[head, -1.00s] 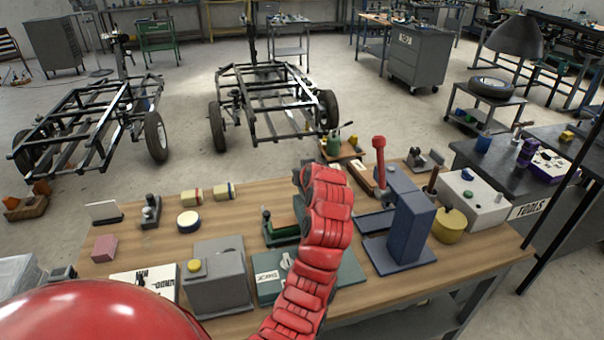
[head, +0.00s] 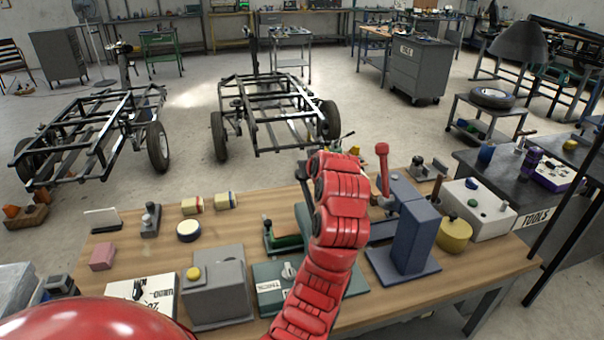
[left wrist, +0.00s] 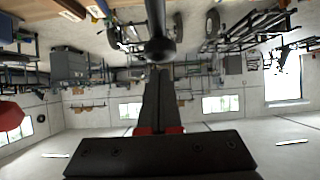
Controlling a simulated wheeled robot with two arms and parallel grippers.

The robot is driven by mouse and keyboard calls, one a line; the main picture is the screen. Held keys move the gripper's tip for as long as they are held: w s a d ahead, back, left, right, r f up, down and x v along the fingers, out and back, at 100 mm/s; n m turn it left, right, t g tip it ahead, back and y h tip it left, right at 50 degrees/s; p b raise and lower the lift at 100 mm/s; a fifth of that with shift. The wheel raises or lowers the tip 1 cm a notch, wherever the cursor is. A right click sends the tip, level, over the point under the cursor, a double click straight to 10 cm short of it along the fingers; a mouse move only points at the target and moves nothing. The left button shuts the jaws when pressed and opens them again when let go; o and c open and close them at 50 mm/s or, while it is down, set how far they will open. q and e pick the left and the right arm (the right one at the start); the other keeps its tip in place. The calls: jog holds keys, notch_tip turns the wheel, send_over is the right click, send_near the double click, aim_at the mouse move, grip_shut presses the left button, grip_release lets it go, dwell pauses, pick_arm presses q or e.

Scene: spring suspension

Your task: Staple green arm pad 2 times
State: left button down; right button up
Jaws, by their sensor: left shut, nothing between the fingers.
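A stapler-like tool with a green arm pad (head: 289,242) stands on the bench, left of my arm. Its right end is hidden behind my red forearm. A small dark knob (head: 267,223) rises at its left end. My left arm reaches over the bench, and its dark gripper (head: 304,182) shows only partly beside the wrist, beyond the green tool. In the left wrist view the gripper (left wrist: 157,80) is shut and empty. A dark rod with a rounded tip (left wrist: 158,48) appears close to the fingertips; I cannot tell what it belongs to. My right gripper is not in view.
A blue press (head: 409,235) with a red-knobbed lever (head: 382,165) stands close right of my arm. A grey box with a yellow button (head: 217,285) and a green plate (head: 265,285) are in front. Small blocks lie left; bare wood (head: 240,232) shows between.

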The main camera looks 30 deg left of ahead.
aim_at(310, 194)
pick_arm(q)
jog(key=v, duration=0.3)
jog(key=shift+d+r, duration=0.15)
jog(key=shift+r, duration=0.15)
jog(key=shift+s+d+r, duration=0.25)
jog(key=shift+s, duration=0.1)
jog(key=w+a+r+m+g+h+p, duration=0.3)
jog(key=w+a+p, duration=0.5)
jog(key=p, duration=0.7)
jog(key=s+d+r+n+g+h+p, duration=0.2)
jog(key=s+d+g+h+p, duration=0.2)
jog(key=p, duration=0.7)
jog(key=shift+s+h, duration=0.6)
